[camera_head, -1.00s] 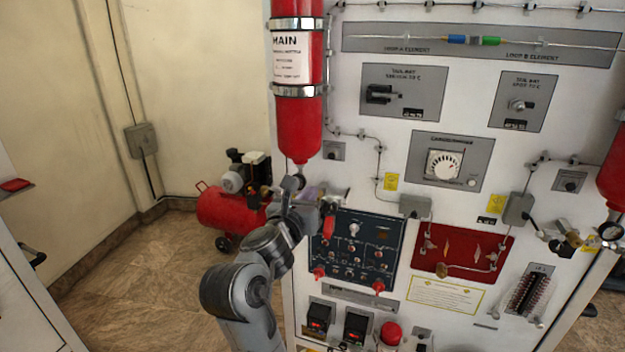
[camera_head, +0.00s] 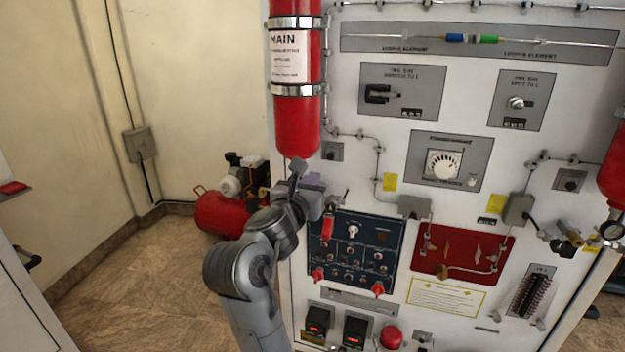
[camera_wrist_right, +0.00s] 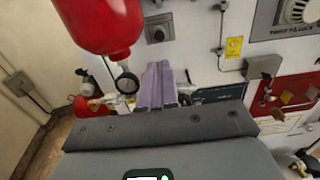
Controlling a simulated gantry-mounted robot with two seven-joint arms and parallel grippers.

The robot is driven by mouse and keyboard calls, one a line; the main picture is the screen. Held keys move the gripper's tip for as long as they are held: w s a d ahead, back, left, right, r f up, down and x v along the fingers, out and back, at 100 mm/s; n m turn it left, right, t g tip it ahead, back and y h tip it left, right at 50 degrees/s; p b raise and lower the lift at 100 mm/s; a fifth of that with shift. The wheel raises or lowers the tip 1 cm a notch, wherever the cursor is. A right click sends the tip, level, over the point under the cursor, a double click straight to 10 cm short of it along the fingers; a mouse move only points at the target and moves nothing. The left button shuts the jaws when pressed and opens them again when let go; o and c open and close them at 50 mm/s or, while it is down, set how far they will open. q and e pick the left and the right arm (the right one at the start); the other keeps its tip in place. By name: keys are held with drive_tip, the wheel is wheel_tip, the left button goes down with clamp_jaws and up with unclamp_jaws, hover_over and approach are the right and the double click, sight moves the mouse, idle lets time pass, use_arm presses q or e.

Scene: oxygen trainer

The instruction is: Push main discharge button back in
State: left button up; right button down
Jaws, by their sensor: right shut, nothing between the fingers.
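The red cylinder labelled MAIN (camera_head: 297,122) hangs on the left of the white panel; its lower end shows in the wrist view (camera_wrist_right: 100,22). A small grey plate with a dark round knob or button (camera_head: 332,151) sits right of it and also shows in the wrist view (camera_wrist_right: 157,30). I cannot tell whether this is the main discharge button. My right gripper (camera_head: 313,183) is below the cylinder, in front of the panel. Its purple fingers (camera_wrist_right: 158,85) are shut and empty, below the grey plate in the wrist view. My left gripper is not in view.
A pressure gauge with brass fittings (camera_wrist_right: 127,83) is just left of the fingers. A dark blue switch panel (camera_head: 356,247) with red switch covers lies below the gripper. A red panel (camera_head: 460,250) is to the right. A red compressor (camera_head: 222,212) stands behind on the floor.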

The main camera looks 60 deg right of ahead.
sight(330, 157)
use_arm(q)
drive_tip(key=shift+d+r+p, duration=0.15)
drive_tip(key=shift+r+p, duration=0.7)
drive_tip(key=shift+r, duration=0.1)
use_arm(e)
drive_tip(key=x, duration=1.1)
drive_tip(key=shift+w+d, duration=0.1)
drive_tip(key=shift+d, duration=0.25)
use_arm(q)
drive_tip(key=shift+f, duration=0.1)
use_arm(e)
drive_tip(key=shift+f, duration=0.1)
